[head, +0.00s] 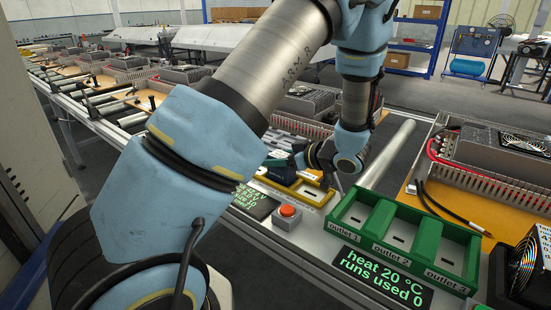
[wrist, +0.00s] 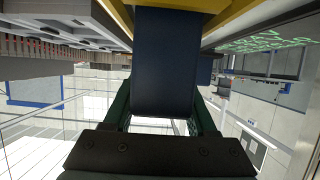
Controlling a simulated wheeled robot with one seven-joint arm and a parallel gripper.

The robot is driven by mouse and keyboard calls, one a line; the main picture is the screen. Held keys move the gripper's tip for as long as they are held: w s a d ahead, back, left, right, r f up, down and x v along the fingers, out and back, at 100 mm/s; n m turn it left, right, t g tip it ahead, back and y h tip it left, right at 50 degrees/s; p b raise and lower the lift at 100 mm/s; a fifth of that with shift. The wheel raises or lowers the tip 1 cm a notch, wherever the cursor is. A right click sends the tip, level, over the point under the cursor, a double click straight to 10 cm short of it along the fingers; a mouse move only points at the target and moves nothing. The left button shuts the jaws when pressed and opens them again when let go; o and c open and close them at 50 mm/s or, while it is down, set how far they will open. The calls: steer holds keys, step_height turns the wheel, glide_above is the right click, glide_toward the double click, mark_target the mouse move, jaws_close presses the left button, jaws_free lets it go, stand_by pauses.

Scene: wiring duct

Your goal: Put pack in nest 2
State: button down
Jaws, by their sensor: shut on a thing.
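My gripper (head: 300,163) is low over the yellow tray (head: 312,198), at its back left part. In the wrist view, my gripper (wrist: 163,115) is shut on a dark blue pack (wrist: 165,65), with a green-edged finger on each side. The pack's far end meets or overlaps the yellow tray (wrist: 235,12) in that view; I cannot tell whether it is seated or just above. In the head view the pack (head: 279,169) shows as a dark shape left of the gripper. The right-hand place of the yellow tray looks empty. Nest numbers cannot be read.
A green tray (head: 375,233) with places marked Outlet 1, 2 and 3 stands to the right. A red button (head: 288,211) on a grey box and two dark displays (head: 373,280) lie in front. Slotted ducts and a metal roller (head: 388,152) are behind.

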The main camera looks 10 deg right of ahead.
steer(key=shift+f, duration=0.1)
steer(key=shift+c, duration=1)
jaws_free()
